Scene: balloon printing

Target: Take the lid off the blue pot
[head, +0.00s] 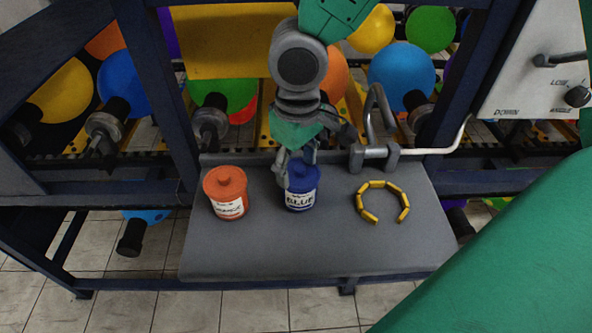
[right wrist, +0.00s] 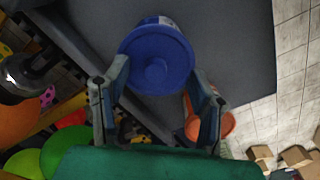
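The blue pot (head: 301,195) stands upright on the grey table, with a white label reading BLUE. Its blue lid (right wrist: 157,50), with a round knob in the middle, is on it. My right gripper (head: 296,168) is over the pot and partly hides the lid in the head view. In the right wrist view, its two fingers (right wrist: 158,74) are apart, with the tips at either side of the lid's near edge. I cannot tell whether they touch it. My left gripper is not in view.
An orange lidded pot (head: 227,193) stands left of the blue pot. A broken ring of yellow pieces (head: 382,183) lies to the right. A grey bent-handle fixture (head: 373,152) is at the table's back edge. The table front (head: 320,248) is clear.

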